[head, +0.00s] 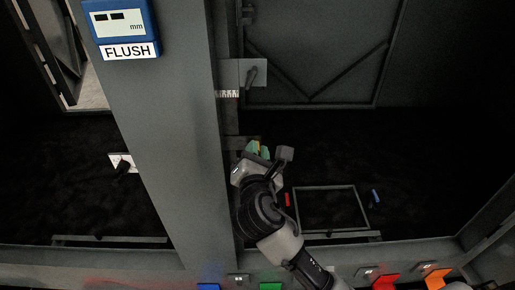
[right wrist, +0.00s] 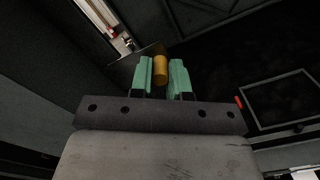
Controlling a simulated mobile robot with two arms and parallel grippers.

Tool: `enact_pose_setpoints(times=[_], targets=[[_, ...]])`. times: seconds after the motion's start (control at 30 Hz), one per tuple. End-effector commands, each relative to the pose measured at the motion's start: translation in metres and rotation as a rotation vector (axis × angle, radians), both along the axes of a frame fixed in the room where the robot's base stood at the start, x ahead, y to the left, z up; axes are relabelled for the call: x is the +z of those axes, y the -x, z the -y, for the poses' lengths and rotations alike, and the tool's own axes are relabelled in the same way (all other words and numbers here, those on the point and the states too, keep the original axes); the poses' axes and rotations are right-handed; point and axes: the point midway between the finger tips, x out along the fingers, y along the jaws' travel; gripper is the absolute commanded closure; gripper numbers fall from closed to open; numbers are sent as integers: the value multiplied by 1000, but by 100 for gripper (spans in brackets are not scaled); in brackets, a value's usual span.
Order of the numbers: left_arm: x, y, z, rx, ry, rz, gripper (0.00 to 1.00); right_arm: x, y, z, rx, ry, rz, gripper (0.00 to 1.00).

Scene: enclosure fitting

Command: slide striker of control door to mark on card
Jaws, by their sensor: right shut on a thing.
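My right gripper (head: 258,150) is at the right side of the grey upright post in the head view. In the right wrist view its green fingers (right wrist: 160,78) are shut on a yellow, rounded knob (right wrist: 160,68). The knob appears to belong to a dark bracket (head: 238,142) on the post, likely the striker; the gripper hides much of it. A white strip with dark marks (head: 228,94) is on the post above, below a grey plate with a lever (head: 250,74). A pale marked strip (right wrist: 120,40) also shows in the right wrist view. My left gripper is not in view.
A blue gauge (head: 120,20) reading in mm, with a FLUSH label (head: 128,51), is on the broad post. A grey door panel (head: 315,50) is at the back. A rectangular frame (head: 331,208) and a red piece (head: 287,199) lie right of my arm. Coloured blocks line the front edge.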

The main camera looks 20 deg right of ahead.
Motion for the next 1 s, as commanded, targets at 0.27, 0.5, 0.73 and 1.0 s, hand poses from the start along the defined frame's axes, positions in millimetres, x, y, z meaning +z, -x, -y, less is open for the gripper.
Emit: enact_pose_setpoints(times=[0.27, 0.5, 0.73, 1.0], targets=[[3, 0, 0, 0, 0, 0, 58, 0, 0, -3, 5, -1, 0, 100], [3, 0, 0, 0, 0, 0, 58, 0, 0, -2, 4, -1, -1, 58], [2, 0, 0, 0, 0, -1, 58, 0, 1, -3, 4, -1, -1, 58], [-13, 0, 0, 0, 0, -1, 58, -4, 39, -14, 6, -3, -1, 58]])
